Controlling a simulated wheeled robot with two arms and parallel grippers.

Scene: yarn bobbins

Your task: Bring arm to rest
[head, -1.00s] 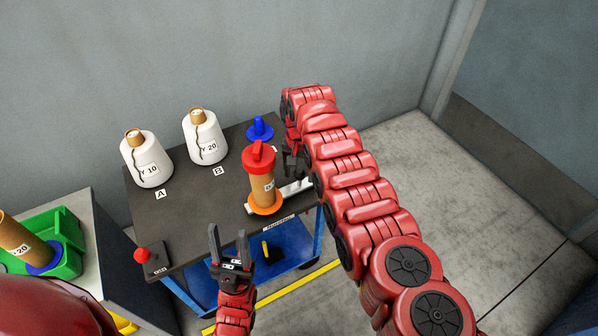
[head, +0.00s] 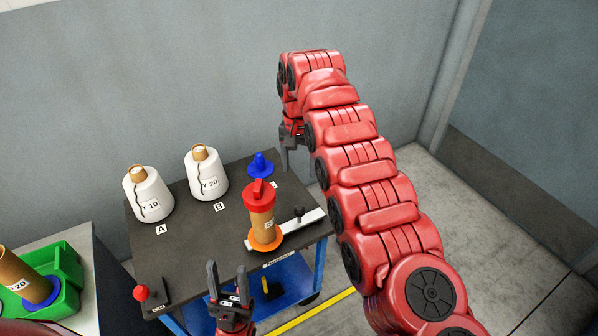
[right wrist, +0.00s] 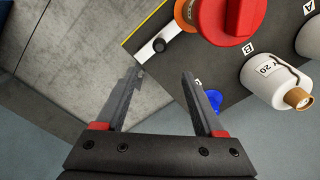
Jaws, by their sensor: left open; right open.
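My right arm comes in from the right in the head view, arched up. My left gripper (head: 227,278) is open and empty, fingers up, at the table's front edge. A brown tube with a red cap (head: 260,208) stands on an orange base between the two grippers.
The dark table (head: 185,240) bears white bobbins Y10 (head: 149,196) and Y20 (head: 207,175), and a red button (head: 141,293). A green bin (head: 68,294) with a brown tube (head: 22,278) is at the left. Grey walls close the back; floor at the right is clear.

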